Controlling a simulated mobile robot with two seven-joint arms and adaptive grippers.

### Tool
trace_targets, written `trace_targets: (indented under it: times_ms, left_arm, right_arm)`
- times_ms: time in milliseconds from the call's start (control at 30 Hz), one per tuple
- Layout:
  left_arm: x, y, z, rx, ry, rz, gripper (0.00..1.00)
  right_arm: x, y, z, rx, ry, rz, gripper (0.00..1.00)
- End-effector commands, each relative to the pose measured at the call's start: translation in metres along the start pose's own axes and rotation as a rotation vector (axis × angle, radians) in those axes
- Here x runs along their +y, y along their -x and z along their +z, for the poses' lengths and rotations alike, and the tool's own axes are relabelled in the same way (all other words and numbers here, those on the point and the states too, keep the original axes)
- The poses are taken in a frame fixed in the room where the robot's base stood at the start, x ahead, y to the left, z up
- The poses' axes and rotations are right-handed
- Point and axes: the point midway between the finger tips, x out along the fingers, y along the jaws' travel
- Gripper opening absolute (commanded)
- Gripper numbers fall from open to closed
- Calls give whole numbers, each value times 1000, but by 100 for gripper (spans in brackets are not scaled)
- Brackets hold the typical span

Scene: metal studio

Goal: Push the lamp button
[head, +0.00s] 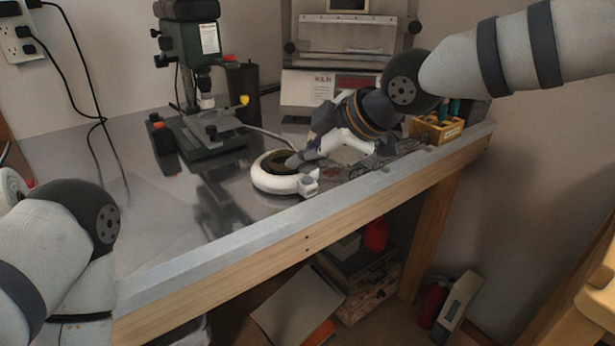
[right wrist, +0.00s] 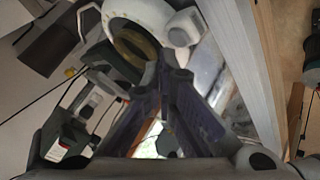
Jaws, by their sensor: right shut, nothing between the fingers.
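The lamp (head: 262,183) is a white ring with a dark, yellowish middle, lying on the metal table top near its front edge. A small white block (head: 308,186) juts from its front right side; I cannot make out a separate button on it. My right gripper (head: 293,162) is shut and empty, with its fingertips over the lamp's ring at the right; whether they touch it I cannot tell. In the right wrist view the lamp (right wrist: 118,12) lies just beyond the closed fingertips (right wrist: 174,68). My left arm shows at the left, but its gripper is out of view.
The metal table (head: 150,245) has a wood front edge. A green drill press (head: 190,60) stands behind the lamp, with a grey machine (head: 318,88) at the back. A wooden box (head: 437,130) sits at the right end. The table's left front is clear.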

Motion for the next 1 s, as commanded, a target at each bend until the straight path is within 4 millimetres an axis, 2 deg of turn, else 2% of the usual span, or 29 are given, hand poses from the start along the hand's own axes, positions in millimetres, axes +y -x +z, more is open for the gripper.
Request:
trace_targets:
  times_ms: [1000]
  left_arm:
    - [0, 3, -2, 9, 0, 0, 40]
  right_arm:
    - [-5, -7, 5, 0, 0, 1, 0]
